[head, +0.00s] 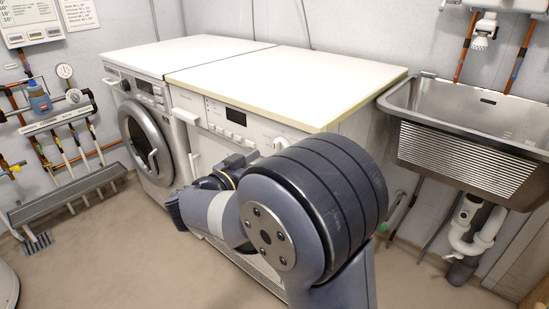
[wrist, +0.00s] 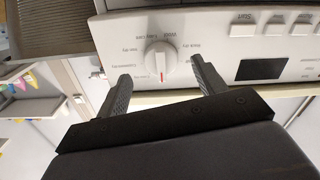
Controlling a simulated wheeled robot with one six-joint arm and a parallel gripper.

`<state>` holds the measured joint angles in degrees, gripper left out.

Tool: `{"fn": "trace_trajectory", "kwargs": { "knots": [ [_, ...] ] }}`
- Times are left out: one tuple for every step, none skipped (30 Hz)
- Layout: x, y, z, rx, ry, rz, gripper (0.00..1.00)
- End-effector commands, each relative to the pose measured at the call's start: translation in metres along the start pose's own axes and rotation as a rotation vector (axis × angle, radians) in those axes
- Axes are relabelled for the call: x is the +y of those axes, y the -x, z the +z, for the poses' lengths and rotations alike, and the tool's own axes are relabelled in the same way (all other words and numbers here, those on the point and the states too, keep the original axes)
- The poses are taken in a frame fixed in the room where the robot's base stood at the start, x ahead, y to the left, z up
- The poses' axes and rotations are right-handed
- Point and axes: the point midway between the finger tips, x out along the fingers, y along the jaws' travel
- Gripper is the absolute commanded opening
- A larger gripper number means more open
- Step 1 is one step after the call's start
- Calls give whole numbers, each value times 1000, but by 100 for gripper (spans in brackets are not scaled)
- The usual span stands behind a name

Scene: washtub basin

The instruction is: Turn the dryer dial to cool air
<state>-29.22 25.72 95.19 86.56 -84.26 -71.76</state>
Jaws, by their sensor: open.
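The dryer dial (wrist: 158,58) is a round white knob with a raised grip and a red mark. In the wrist view its red mark points down the picture, and small printed labels ring it. My gripper (wrist: 160,68) is open, one finger on each side of the dial's lower part. I cannot tell whether either finger touches it. The dryer (head: 262,90) is the right one of two white machines in the head view. Its dial (head: 280,143) shows there just above my arm. My arm hides much of the dryer's front, and the fingers cannot be made out there.
A dark display (wrist: 262,69) and several buttons (wrist: 275,40) lie beside the dial on the panel. A washing machine (head: 148,135) stands left of the dryer. A metal sink (head: 465,135) hangs at the right. The floor (head: 120,250) at the front left is mostly clear.

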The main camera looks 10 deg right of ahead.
Motion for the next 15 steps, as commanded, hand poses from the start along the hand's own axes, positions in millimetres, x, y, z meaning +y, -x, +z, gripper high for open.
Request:
{"fn": "trace_trajectory", "kwargs": {
  "knots": [
    [0,-10,3,-1,-1,4,66],
    [0,-14,3,0,0,4,66],
    [0,-20,3,-1,0,3,66],
    [0,-24,3,-1,-1,3,66],
    [0,-28,2,0,-1,2,66],
    [0,-32,2,0,-1,1,66],
    [0,-34,2,0,-1,1,66],
    [0,-36,1,0,0,1,66],
    [0,-38,1,0,0,0,66],
    [0,-40,1,0,1,0,66],
    [0,-40,1,0,1,0,66],
    [0,-41,0,0,1,-1,66],
    [0,-42,0,0,1,-1,66],
    [0,-42,0,0,1,-1,66],
    [0,-42,0,0,1,-2,66]
  ]
}}
